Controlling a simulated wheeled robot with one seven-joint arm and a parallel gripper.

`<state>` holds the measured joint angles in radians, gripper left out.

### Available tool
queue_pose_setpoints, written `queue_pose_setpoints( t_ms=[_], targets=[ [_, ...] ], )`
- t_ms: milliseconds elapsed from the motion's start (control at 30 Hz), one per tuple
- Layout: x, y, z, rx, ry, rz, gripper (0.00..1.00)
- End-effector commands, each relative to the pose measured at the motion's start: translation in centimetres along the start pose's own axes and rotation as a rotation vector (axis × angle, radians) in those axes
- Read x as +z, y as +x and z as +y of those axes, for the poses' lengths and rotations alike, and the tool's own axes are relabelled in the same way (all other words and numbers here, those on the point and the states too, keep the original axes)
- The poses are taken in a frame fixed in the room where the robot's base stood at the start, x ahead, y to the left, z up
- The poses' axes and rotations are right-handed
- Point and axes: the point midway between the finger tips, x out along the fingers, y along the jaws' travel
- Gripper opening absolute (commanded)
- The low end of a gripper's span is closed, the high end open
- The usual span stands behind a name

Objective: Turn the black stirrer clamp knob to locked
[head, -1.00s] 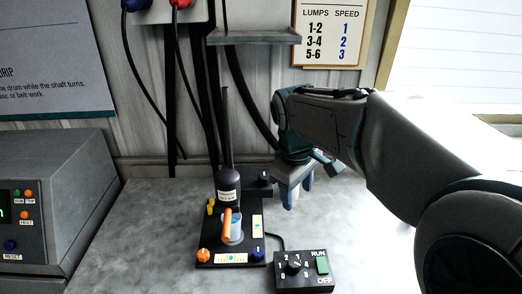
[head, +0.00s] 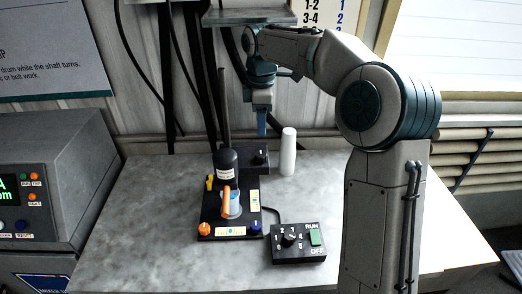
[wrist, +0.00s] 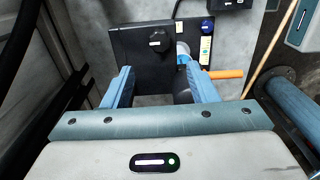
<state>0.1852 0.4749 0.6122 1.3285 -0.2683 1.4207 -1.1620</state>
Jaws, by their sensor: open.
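The black stirrer clamp knob (wrist: 159,41) is a round, lobed knob on a dark block in the wrist view. In the head view the knob (head: 262,154) shows small on the block behind the stirrer. Its locked or unlocked setting cannot be read. My gripper (wrist: 160,72) is open and empty, its two blue fingers spread, with the knob ahead between them and apart from them. In the head view my gripper (head: 261,130) hangs pointing down above the block. The black stirrer head (head: 226,164) stands on its upright rod beside the block, over a cup with an orange handle (head: 226,200).
A control box (head: 298,243) with a dial and green RUN switch lies at the front right. A white cylinder (head: 288,151) stands right of the block. A grey shelf (head: 249,17) overhangs the rod. A grey machine (head: 50,190) is at left. The right tabletop is clear.

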Motion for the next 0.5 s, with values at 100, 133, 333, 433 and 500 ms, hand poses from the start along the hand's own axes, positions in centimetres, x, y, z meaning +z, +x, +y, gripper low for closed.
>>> queue_pose_setpoints(
  t_ms=[100,133,333,433,500],
  targets=[
    [0.1,2.6,-0.1,-0.004,0.001,-0.002,0.53],
    [0.1,3.3,-0.1,-0.004,0.000,-0.002,0.53],
    [0.1,7.3,-0.1,-0.003,0.000,-0.002,0.53],
    [0.0,8.9,-0.1,-0.003,0.001,-0.001,0.53],
    [0.1,9.7,0.0,0.000,0.002,-0.001,0.53]
  ],
)
